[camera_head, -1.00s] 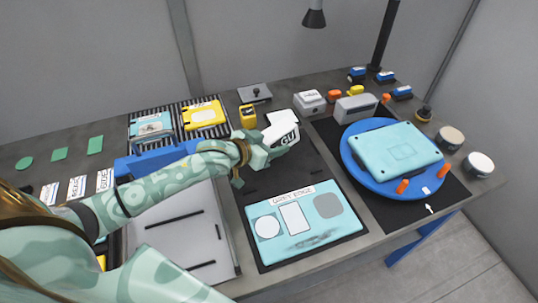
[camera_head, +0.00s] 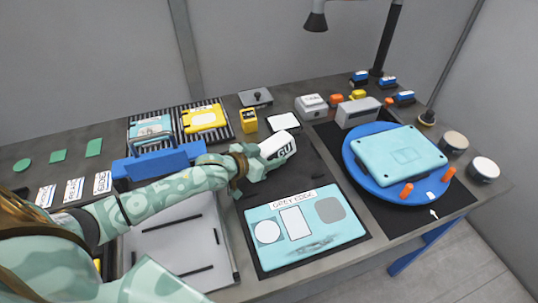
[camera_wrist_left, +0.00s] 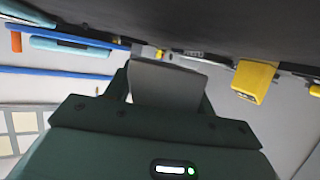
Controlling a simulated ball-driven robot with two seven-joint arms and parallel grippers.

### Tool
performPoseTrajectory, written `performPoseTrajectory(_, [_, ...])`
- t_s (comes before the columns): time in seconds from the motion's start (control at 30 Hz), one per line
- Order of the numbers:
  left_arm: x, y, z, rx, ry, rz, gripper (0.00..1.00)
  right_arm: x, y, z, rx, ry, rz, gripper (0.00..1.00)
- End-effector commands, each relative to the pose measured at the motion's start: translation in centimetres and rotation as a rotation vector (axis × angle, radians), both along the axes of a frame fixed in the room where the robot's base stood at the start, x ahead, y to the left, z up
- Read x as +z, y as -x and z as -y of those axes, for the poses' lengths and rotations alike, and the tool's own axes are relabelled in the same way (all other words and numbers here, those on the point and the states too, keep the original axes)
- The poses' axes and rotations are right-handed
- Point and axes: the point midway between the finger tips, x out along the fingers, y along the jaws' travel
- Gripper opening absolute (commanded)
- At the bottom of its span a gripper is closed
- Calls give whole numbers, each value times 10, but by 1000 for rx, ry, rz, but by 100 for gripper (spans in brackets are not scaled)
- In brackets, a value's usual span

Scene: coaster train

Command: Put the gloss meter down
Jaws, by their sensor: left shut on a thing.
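The gloss meter (camera_head: 279,146) is a white block with dark "GU" lettering on its face. My left gripper (camera_head: 256,160) is shut on it, with the arm coming in from the left. The meter is over the dark mat (camera_head: 288,177), in front of a white tile with a black border (camera_head: 284,122). I cannot tell whether its underside touches the mat. In the left wrist view a grey block-like shape (camera_wrist_left: 165,82) shows beyond the dark green gripper body; I cannot tell whether it is the meter or a finger. My right gripper is not in view.
A light-blue "GREY EDGE" panel (camera_head: 352,235) lies in front of the meter. A yellow device (camera_head: 248,121) stands behind it and also shows in the left wrist view (camera_wrist_left: 255,80). A blue turntable (camera_head: 352,169) bearing a light-blue case (camera_head: 400,153) is at right.

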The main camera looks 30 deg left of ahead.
Motion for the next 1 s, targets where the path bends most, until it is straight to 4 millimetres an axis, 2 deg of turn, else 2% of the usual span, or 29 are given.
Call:
performPoseTrajectory(0.03, [-11,4,1,-2,-2,-16,16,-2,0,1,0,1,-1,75])
performPoseTrajectory(0.17, [-16,5,2,-3,-3,-22,16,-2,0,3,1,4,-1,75])
performPoseTrajectory(0.2, [-18,6,2,-2,-4,-26,60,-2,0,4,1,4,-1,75])
performPoseTrajectory(0.27, [-18,7,3,-3,-4,-27,76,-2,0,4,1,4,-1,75])
performPoseTrajectory(0.57, [-18,7,3,-3,-2,-28,76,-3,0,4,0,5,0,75])
performPoseTrajectory(0.7, [-4,9,3,-3,0,-30,76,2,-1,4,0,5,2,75])
performPoseTrajectory(1.0, [30,72,-22,-1,-1,-22,76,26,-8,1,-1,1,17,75])
